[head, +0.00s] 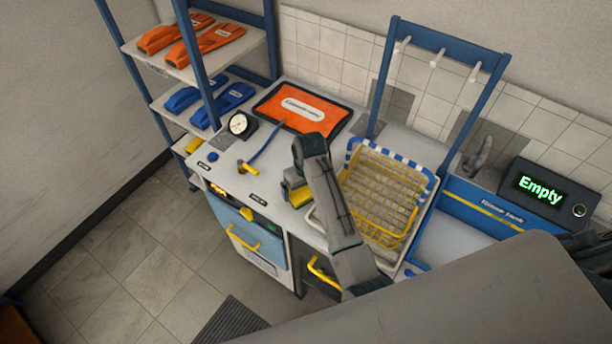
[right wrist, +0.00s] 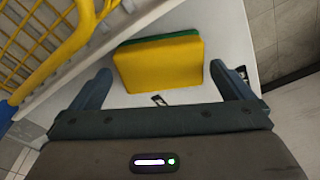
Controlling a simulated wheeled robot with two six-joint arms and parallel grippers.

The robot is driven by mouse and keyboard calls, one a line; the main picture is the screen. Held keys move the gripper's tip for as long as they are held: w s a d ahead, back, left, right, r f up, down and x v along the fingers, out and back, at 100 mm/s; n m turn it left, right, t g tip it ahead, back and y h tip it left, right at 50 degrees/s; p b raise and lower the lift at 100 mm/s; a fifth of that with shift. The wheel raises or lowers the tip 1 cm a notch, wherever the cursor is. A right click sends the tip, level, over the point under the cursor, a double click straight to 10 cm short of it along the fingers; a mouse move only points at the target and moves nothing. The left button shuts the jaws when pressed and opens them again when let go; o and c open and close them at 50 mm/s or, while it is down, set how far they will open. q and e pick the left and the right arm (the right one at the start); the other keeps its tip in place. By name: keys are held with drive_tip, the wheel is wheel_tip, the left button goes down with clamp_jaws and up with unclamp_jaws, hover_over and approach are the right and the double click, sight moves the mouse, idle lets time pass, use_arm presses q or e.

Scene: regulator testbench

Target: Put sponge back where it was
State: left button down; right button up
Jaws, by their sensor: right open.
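The sponge (right wrist: 158,64), yellow with a green layer, is on the white counter (head: 275,165). In the head view it shows as a small yellow patch (head: 302,198) left of the wire basket, partly hidden by my right gripper (head: 293,181). In the right wrist view the fingers of my right gripper (right wrist: 160,80) are spread wide, one on each side of the sponge. Gaps show between sponge and fingers, so it is not gripped.
A yellow wire basket (head: 385,195) stands just right of my right gripper. A gauge (head: 240,125) with a blue hose and an orange mat (head: 302,108) lie farther back. A sink (head: 455,250) and a display reading "Empty" (head: 541,190) are at right.

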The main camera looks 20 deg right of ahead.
sight(307, 194)
wheel_tip(307, 194, up, 10)
drive_tip(key=s+b, duration=0.1)
drive_tip(key=b, duration=0.1)
drive_tip(key=shift+d, duration=0.15)
drive_tip(key=shift+s+f, duration=0.1)
